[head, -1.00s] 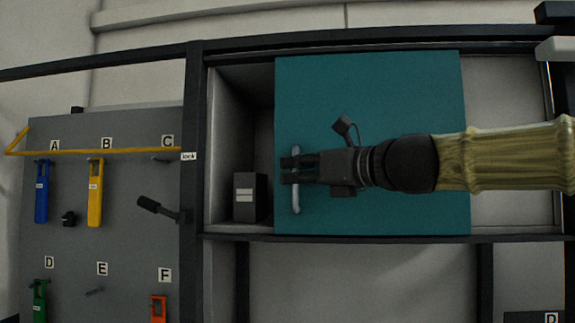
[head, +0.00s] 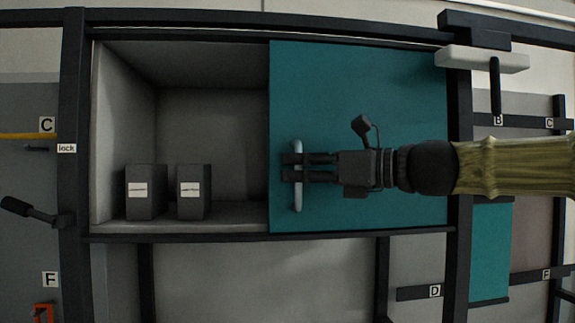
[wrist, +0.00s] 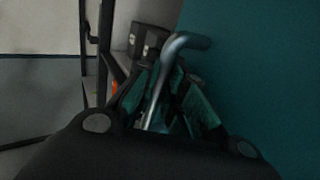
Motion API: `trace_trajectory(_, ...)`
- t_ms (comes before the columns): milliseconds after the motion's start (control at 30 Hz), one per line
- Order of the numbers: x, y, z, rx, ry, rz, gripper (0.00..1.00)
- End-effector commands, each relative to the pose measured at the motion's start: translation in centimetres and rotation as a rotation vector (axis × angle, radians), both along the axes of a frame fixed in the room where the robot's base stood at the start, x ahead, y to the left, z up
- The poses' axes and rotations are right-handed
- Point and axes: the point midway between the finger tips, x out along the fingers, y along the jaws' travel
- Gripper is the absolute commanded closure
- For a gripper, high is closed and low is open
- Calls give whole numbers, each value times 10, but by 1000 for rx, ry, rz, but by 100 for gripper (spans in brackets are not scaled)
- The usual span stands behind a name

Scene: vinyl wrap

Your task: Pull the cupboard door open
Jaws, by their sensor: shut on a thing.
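The cupboard door (head: 350,85) is a flat teal sliding panel. In the head view it covers the right part of the cupboard and reaches the dark right-hand post. Its upright grey bar handle (head: 297,203) is near its left edge. My gripper (head: 288,167) is shut on the handle, its two dark fingers across the middle of the bar. The wrist view shows the bent end of the handle (wrist: 180,42) between the fingers. The left part of the cupboard (head: 215,110) is open, with its grey inside showing.
Two dark boxes, a left one (head: 146,204) and a right one (head: 194,205), with white labels, stand on the cupboard floor. A black lever (head: 30,210) sticks out left of the cupboard. A white block with a black rod (head: 495,85) is at the upper right.

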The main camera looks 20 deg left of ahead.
Motion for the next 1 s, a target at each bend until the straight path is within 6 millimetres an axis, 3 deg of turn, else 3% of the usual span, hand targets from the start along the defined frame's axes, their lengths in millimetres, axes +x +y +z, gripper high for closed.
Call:
trace_trajectory(267,3,-2,0,1,0,-6,100)
trace_trajectory(300,3,-2,0,1,0,-6,82)
trace_trajectory(333,3,-2,0,1,0,-5,79)
trace_trajectory(767,1,-2,0,1,0,0,79)
trace_trajectory(1000,-2,-32,1,3,-1,-2,79)
